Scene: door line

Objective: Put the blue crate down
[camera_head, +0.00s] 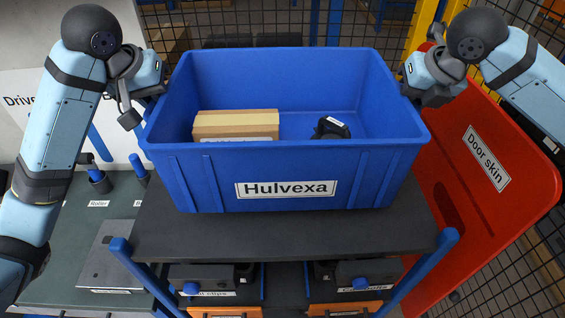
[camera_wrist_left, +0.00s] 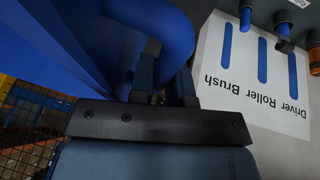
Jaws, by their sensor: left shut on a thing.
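The blue crate (camera_head: 215,183), labelled Hulvexa, is level over the dark top of a blue-framed rack (camera_head: 300,237). I cannot tell whether its base touches the top. It holds a cardboard box (camera_head: 236,124) and a black part (camera_head: 331,128). My left gripper (camera_head: 152,88) is shut on the crate's left side. In the left wrist view, the fingers (camera_wrist_left: 166,82) close around the crate's blue rim (camera_wrist_left: 170,35). My right gripper (camera_head: 408,85) is at the crate's right side; its fingertips are mostly hidden, so its grip is unclear.
A red door skin (camera_head: 490,160) stands close on the right. On the left is a green-grey bench (camera_head: 60,275) with a roller and a metal plate (camera_head: 108,255). A Driver Roller Brush sign shows in the left wrist view (camera_wrist_left: 255,75). Bins sit under the rack top.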

